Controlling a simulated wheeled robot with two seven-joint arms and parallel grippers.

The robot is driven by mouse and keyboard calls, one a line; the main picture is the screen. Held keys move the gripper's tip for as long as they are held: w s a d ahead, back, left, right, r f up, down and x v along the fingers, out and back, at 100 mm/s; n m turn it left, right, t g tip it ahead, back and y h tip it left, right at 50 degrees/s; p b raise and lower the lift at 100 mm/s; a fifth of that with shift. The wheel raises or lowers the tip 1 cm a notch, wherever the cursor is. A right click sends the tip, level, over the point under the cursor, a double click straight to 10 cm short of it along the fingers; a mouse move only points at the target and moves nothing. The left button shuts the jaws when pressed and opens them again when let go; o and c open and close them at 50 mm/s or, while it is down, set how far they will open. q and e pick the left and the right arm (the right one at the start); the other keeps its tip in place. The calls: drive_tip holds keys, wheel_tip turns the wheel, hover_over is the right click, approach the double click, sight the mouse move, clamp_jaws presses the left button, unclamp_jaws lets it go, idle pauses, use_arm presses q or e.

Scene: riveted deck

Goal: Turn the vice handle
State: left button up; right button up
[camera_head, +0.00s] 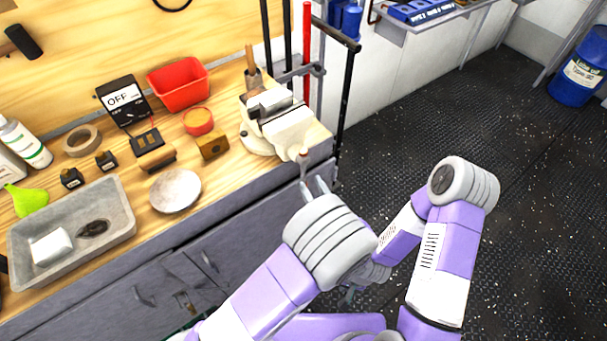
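The vice (288,129) is white with dark parts and sits on the right end of the wooden bench. Its handle (303,161) is a thin bar at the front of the vice, at the bench edge. My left gripper (313,183) is just below the handle, fingers pointing up at it. The fingers are apart with a gap between them. Whether they touch the handle's lower end I cannot tell. My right arm bends in at the lower right. Its gripper (350,294) is mostly hidden behind my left arm, and its fingers cannot be made out.
The bench top (225,169) holds a red bin (181,88), an OFF sign box (124,101), a round dish (176,191) and a grey tray (120,217). Upright bars (306,60) stand behind the vice. The dark floor (470,120) at right is clear up to a blue drum (578,76).

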sight(305, 175)
use_arm(q)
drive_tip(key=x, duration=0.5)
drive_tip(key=shift+w+a, duration=0.2)
drive_tip(key=shift+w, duration=0.05)
clamp_jaws()
